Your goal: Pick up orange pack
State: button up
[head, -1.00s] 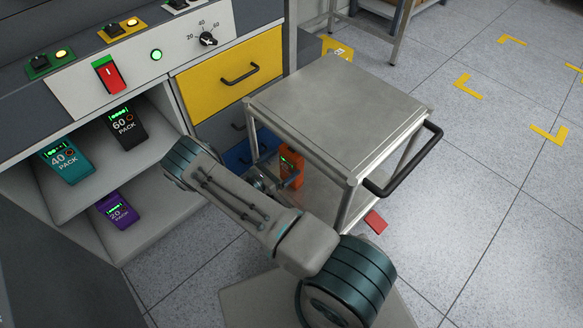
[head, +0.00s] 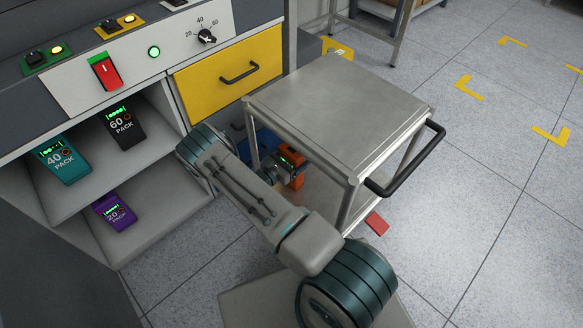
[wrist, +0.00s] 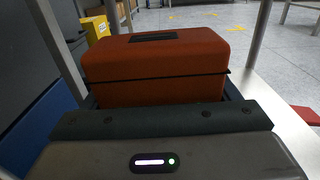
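The orange pack (head: 296,155) is on the lower level of the metal cart, under its top and behind a front leg. My gripper (head: 277,172) reaches in from the left and is right at the pack, covering part of it. In the wrist view the orange pack (wrist: 155,68) fills the middle, just beyond my gripper (wrist: 160,104). Dark parts of the gripper show at both lower sides of the pack. The fingertips are hidden, so I cannot tell whether they are closed on it or whether the pack is clear of the shelf.
The cart top (head: 340,105) is above the pack, with legs close by and a black handle (head: 408,165) at right. A shelf unit at left holds a teal pack (head: 62,160), a black pack (head: 122,127) and a purple pack (head: 115,210). A yellow drawer (head: 230,72) is shut.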

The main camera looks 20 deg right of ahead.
jog(key=c, duration=0.5)
jog(key=shift+r, duration=0.15)
jog(key=shift+c, duration=0.2)
notch_tip(320, 180, up, 10)
jog(key=p, duration=0.4)
